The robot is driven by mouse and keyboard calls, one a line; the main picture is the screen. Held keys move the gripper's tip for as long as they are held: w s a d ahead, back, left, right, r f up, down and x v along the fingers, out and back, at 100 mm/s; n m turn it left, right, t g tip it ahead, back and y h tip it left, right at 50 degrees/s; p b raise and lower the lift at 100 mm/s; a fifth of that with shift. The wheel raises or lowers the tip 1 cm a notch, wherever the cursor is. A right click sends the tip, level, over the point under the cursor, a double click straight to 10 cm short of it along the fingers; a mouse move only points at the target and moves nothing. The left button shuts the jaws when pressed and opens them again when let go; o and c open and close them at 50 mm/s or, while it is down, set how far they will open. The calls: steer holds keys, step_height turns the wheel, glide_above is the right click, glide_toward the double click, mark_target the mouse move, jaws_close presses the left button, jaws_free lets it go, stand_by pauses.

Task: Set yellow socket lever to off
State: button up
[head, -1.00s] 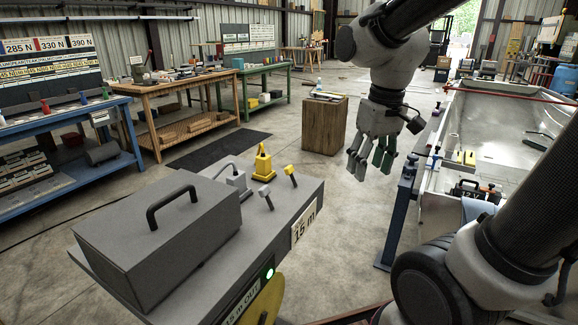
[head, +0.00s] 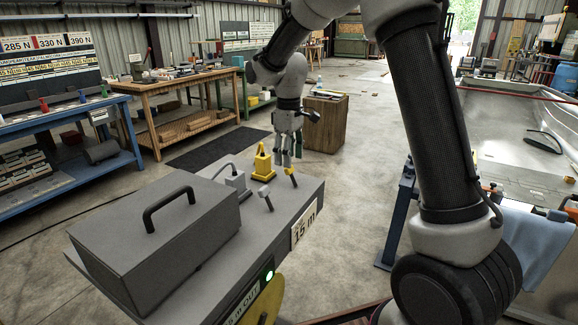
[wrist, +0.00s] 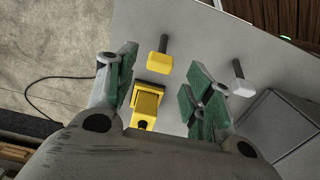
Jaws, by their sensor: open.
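The yellow lever (head: 290,171) has a yellow head on a dark stem and tilts on the grey bench top. It also shows in the wrist view (wrist: 160,61). The yellow socket (head: 262,163) stands behind and left of it, and shows between my fingers in the wrist view (wrist: 146,104). My gripper (head: 287,157) is open and empty, fingers down, above and behind the yellow lever; in the wrist view (wrist: 160,88) the lever lies just beyond the fingertips. I see no contact. No on or off marking is readable.
A white lever (head: 265,193) and grey socket (head: 236,182) stand beside the yellow pair. A large grey box with a black handle (head: 157,228) fills the bench's left part. A wooden block (head: 326,124) stands on the floor behind. The bench's right end is clear.

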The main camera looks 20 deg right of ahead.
mark_target(289, 170)
steer(key=shift+f, duration=1.95)
steer(key=shift+c, duration=0.2)
jaws_close()
